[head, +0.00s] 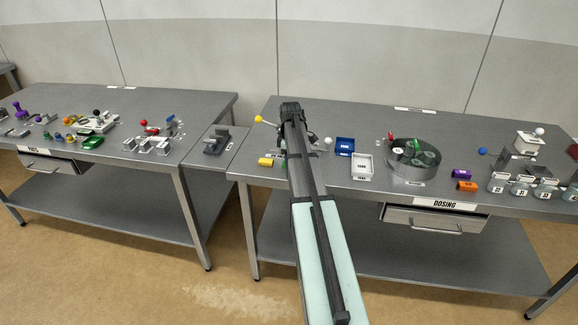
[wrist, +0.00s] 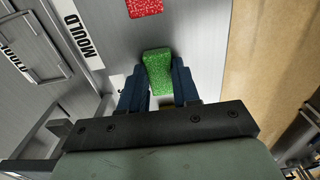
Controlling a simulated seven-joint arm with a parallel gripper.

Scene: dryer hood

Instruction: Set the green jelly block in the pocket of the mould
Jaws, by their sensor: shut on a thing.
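The green jelly block (wrist: 158,72) is between the two dark blue fingers of my gripper (wrist: 160,85) in the wrist view. The gripper is shut on it. A white label reading MOULD (wrist: 82,36) lies on the grey surface left of the block. I cannot make out the mould's pocket for certain. In the head view my gripper (head: 291,112) is over the left part of the right-hand table, and my arm hides what lies beneath.
A red speckled block (wrist: 145,7) lies beyond the green block in the wrist view.

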